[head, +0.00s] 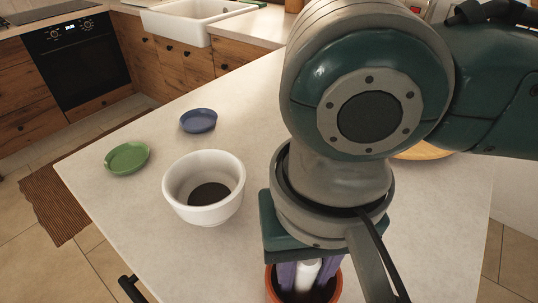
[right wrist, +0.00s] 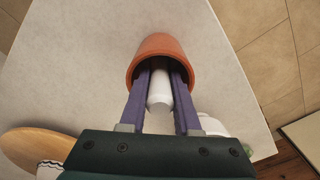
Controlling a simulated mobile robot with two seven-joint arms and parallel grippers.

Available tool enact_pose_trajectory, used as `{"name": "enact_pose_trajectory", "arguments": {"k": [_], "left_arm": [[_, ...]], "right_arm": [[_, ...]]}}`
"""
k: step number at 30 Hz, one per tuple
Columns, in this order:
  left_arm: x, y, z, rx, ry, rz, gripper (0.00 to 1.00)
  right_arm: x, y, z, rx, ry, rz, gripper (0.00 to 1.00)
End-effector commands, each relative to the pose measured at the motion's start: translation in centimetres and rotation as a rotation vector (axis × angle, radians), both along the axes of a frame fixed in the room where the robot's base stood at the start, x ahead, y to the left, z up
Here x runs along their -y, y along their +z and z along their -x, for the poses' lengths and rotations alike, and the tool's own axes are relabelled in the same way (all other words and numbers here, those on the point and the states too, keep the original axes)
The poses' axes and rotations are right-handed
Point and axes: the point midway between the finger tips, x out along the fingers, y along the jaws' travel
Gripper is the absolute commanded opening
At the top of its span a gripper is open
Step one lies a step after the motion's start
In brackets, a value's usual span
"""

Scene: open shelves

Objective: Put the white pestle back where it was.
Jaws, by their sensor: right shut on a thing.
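My right gripper (head: 306,278) points down at the terracotta pot (head: 271,289), its purple fingers on either side of the white pestle (head: 307,273). In the right wrist view, the gripper (right wrist: 161,72) is shut on the pestle (right wrist: 160,92). Its fingertips and the pestle's far end reach inside the mouth of the pot (right wrist: 160,46), so the pestle's lower end is hidden. A white bowl like a mortar (head: 204,212), dark inside at the bottom, stands left of the gripper on the counter. My left gripper is not in view.
A green dish (head: 127,158) and a blue dish (head: 198,121) lie on the pale countertop (head: 110,205) beyond the bowl. A round wooden board (right wrist: 32,143) and a white cup with a dark wavy rim (right wrist: 50,168) show in the right wrist view.

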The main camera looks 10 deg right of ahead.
Motion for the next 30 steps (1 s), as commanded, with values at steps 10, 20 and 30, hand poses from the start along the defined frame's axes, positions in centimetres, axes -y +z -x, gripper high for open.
{"name": "enact_pose_trajectory", "arguments": {"k": [10,20,30], "left_arm": [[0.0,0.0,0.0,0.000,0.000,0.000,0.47],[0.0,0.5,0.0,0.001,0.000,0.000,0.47],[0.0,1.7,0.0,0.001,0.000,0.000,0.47]], "right_arm": [[0.0,-0.3,0.0,0.000,-0.001,0.000,0.43],[-0.1,2.2,0.0,0.001,0.000,-0.003,0.43],[-0.1,9.7,0.1,0.002,0.001,-0.003,0.43]]}}
